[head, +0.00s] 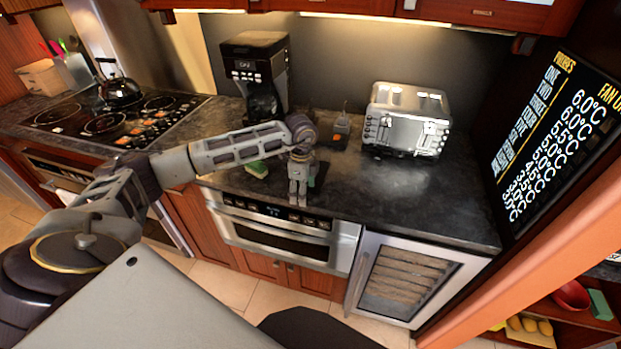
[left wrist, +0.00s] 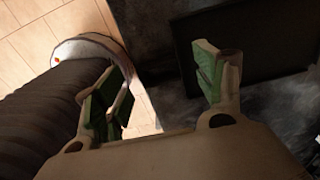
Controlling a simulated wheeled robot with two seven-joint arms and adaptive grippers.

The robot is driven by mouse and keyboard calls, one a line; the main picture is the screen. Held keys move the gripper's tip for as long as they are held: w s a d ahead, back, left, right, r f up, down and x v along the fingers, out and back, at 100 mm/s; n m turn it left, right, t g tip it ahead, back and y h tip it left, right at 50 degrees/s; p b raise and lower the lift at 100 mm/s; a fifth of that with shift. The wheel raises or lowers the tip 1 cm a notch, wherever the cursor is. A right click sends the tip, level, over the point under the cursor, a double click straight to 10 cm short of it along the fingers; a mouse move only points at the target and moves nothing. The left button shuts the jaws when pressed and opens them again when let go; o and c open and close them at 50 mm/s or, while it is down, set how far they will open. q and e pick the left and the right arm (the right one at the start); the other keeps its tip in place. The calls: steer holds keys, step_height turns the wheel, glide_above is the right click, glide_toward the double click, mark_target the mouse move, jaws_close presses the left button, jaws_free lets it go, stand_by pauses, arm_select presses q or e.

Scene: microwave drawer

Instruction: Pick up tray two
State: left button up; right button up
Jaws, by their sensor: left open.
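My left gripper (head: 297,195) hangs over the front of the counter, above the microwave drawer (head: 268,233). In the left wrist view my left gripper (left wrist: 162,82) is open, its two green-padded fingers spread wide with nothing between them. A dark flat rectangular thing, perhaps a tray (left wrist: 265,50), lies on the counter beyond the right finger, which overlaps its edge. In the head view a dark edge (head: 319,174) shows just right of the gripper, mostly hidden behind it. I cannot read a label, so I cannot tell which tray is tray two. My right gripper is not in view.
A toaster (head: 405,120) stands right on the counter (head: 410,195), a coffee maker (head: 256,75) behind my arm. A small green and yellow thing (head: 257,169) lies left of the gripper. The drawer is shut. A glass-door cooler (head: 405,288) is below right.

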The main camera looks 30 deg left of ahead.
arm_select(q)
steer(key=shift+f, duration=0.25)
steer(key=shift+c, duration=0.4)
steer(key=c, duration=1.4)
